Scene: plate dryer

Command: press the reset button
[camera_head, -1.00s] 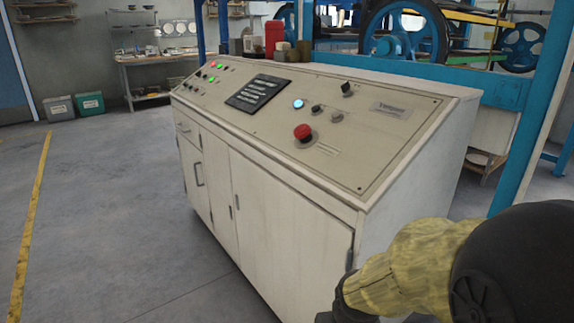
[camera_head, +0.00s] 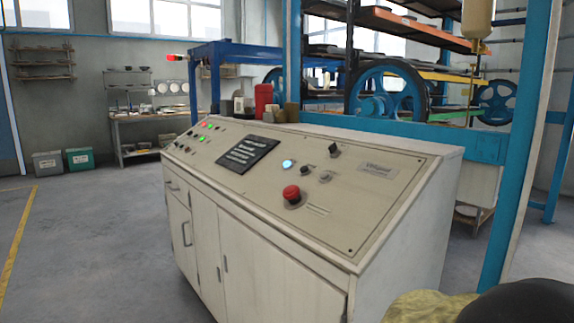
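A beige control cabinet (camera_head: 270,265) stands in the middle of the view with a sloped panel (camera_head: 345,226) on top. On the panel are a lit blue-white round button (camera_head: 288,163), a red mushroom button (camera_head: 292,193), a black selector switch (camera_head: 335,150), a small dark knob (camera_head: 304,170) and a grey round fitting (camera_head: 325,178). I cannot read which control is marked reset. A dark screen (camera_head: 247,154) sits left of them. Red and green lights (camera_head: 204,125) are at the far left end. My gripper is out of view; only part of my arm shows at the bottom right.
Blue machinery with large wheels (camera_head: 388,92) stands behind the cabinet. A blue post (camera_head: 521,160) rises on the right. A red canister (camera_head: 264,100) stands behind the panel. Grey and green bins (camera_head: 79,158) are at the left wall. The floor at left is clear.

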